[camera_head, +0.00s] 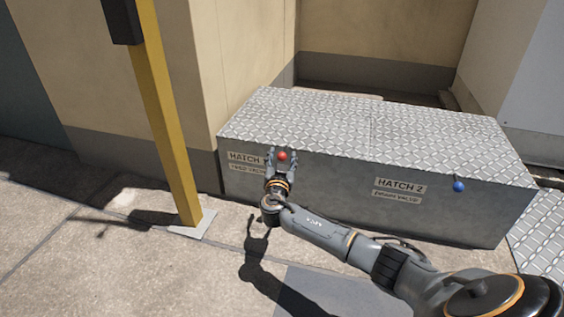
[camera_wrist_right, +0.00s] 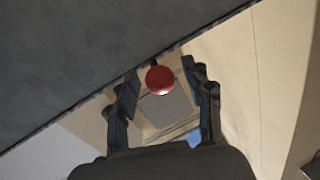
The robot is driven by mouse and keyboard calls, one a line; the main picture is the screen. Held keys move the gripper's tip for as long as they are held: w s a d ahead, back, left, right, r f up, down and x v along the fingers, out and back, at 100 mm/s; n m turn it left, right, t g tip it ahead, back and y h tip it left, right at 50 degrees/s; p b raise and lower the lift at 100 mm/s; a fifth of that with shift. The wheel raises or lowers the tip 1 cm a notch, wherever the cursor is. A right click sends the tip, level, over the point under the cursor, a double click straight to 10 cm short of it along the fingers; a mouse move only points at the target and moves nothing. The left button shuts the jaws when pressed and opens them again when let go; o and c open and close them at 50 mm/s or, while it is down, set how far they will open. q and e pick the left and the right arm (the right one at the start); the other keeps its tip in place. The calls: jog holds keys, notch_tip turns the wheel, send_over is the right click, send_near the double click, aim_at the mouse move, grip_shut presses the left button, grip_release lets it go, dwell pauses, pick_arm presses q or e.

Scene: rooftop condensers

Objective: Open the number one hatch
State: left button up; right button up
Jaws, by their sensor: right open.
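The number one hatch (camera_head: 285,111) is the left part of the diamond-plate top of a long grey box, and it lies flat. Its label "HATCH 1" (camera_head: 243,157) is on the front face, partly covered by my gripper. A red ball knob (camera_head: 282,156) sits at the front edge of this hatch. My right gripper (camera_head: 281,160) is at the knob, in front of the box. In the right wrist view the red knob (camera_wrist_right: 160,79) shows between the tips of the open fingers (camera_wrist_right: 160,92), with space on both sides. My left gripper is not in view.
The hatch 2 lid (camera_head: 440,136) with a blue knob (camera_head: 459,186) is on the right, also flat. A yellow post (camera_head: 168,110) stands on the floor left of the box. Beige walls (camera_head: 385,30) rise behind. The paved floor (camera_head: 130,270) in front is clear.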

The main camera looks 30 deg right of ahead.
jog(key=shift+w+d, duration=0.15)
jog(key=shift+w, duration=0.1)
grip_shut()
